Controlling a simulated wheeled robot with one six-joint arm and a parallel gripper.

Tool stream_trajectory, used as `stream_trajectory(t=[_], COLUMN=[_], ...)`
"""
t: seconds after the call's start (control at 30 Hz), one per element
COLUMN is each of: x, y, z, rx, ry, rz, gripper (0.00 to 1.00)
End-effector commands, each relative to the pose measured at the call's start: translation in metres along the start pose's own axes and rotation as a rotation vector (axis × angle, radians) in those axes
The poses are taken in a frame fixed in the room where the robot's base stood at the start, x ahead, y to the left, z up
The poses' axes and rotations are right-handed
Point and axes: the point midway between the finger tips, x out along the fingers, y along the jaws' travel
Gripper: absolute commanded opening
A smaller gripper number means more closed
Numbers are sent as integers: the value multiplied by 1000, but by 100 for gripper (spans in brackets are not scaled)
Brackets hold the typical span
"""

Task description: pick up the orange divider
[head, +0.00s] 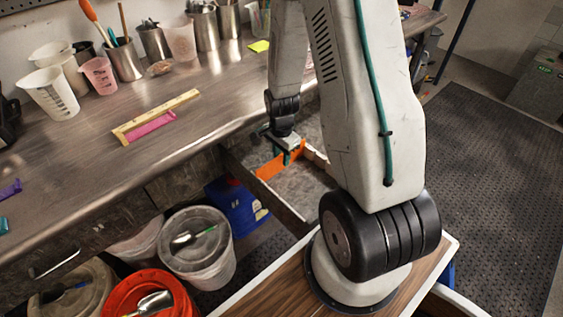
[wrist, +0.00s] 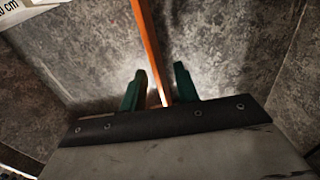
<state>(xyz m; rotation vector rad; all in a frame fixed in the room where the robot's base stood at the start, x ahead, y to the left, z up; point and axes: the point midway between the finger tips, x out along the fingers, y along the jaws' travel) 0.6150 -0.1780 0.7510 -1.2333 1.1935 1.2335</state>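The orange divider (head: 271,168) stands on edge inside an open drawer (head: 313,184) under the workbench. In the wrist view the divider (wrist: 149,42) is a thin orange strip seen from above, running up from between the fingers. My gripper (head: 286,157) is down at the drawer, by the divider. In the wrist view the two green fingertips of my gripper (wrist: 159,82) stand apart, one on each side of the strip, with a gap visible on both sides. The divider's near end is hidden by the gripper body.
A yellow bar (head: 156,115) and a pink piece (head: 149,127) lie on the workbench (head: 220,92). Measuring cups and metal containers stand at its back. A lidded bucket (head: 198,262), a blue bin (head: 235,207) and an orange bucket (head: 119,291) are below the bench. The drawer walls are close around my gripper.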

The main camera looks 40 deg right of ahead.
Motion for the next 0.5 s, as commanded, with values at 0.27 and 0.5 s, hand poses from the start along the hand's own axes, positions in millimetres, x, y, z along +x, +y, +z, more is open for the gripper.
stream_trajectory(t=[0.27,0.5], x=[23,23], y=[0,0], z=[0,0], rx=[-1,-1], ry=[0,0], rz=[0,0], gripper=[31,14])
